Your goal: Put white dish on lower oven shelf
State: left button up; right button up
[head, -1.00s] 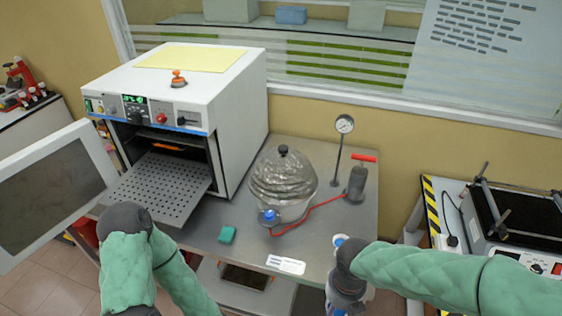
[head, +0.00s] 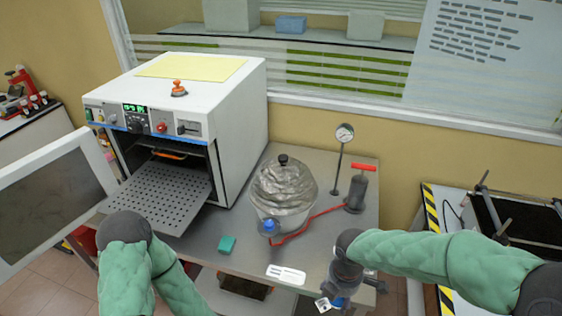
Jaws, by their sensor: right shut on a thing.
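The oven (head: 235,120) stands on the bench with its door (head: 50,185) open to the left. A perforated shelf (head: 155,195) sticks out of its lower part. A thing with an orange edge (head: 170,154) shows inside above that shelf. My right gripper (head: 336,303) points down at the front edge of the bench, right of the white label. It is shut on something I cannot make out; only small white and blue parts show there. I cannot pick out the white dish with certainty. My left arm bends in front of the oven, and its gripper is out of view.
A foil-covered vessel (head: 283,185) with a red hose stands right of the oven. A hand pump (head: 357,188) and a gauge (head: 344,133) stand behind it. A teal block (head: 227,244) and a white label (head: 286,274) lie at the bench front (head: 245,262).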

jog(key=w+m, duration=0.1)
jog(key=m, duration=0.1)
jog(key=w+f+m, duration=0.1)
jog(key=m, duration=0.2)
jog(key=w+d+f+m, duration=0.1)
jog(key=m, duration=0.2)
jog(key=shift+w+f, duration=0.1)
jog(key=shift+w, duration=0.3)
jog(key=w+f+m, duration=0.1)
jog(key=m, duration=0.3)
jog(key=w+d+f+m, duration=0.1)
jog(key=w+m, duration=0.1)
jog(key=m, duration=0.2)
jog(key=w+d+f+m, duration=0.1)
jog(key=w+f+m, duration=0.1)
jog(key=m, duration=0.3)
jog(key=shift+w+d, duration=0.1)
jog(key=shift+w, duration=0.05)
